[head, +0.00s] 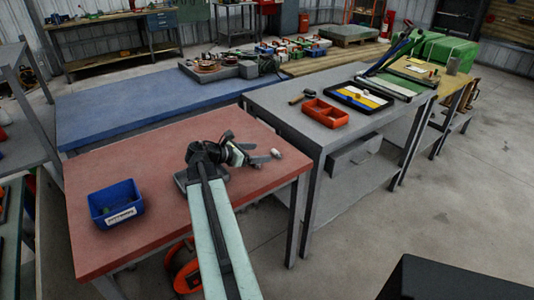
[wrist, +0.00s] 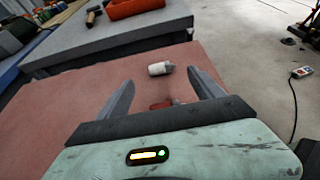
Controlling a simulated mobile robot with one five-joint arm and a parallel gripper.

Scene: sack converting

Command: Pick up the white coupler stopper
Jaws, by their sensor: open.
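The white coupler stopper (wrist: 160,68) lies on its side on the red tabletop (wrist: 70,90), close to the far edge in the wrist view. It also shows as a small white piece (head: 276,153) near the right edge of the red table in the head view. My gripper (wrist: 158,92) is open, with one finger on each side and nothing held. The stopper lies just beyond the fingertips, between their lines. A small dark red thing (wrist: 160,104) shows between the fingers, nearer the palm; I cannot tell what it is.
A blue bin (head: 116,203) stands at the left of the red table. A grey table (head: 285,101) stands beyond a gap, holding an orange tray (head: 325,113) and a hammer (head: 300,97). A blue-topped table (head: 130,106) stands behind. The red tabletop between bin and arm is clear.

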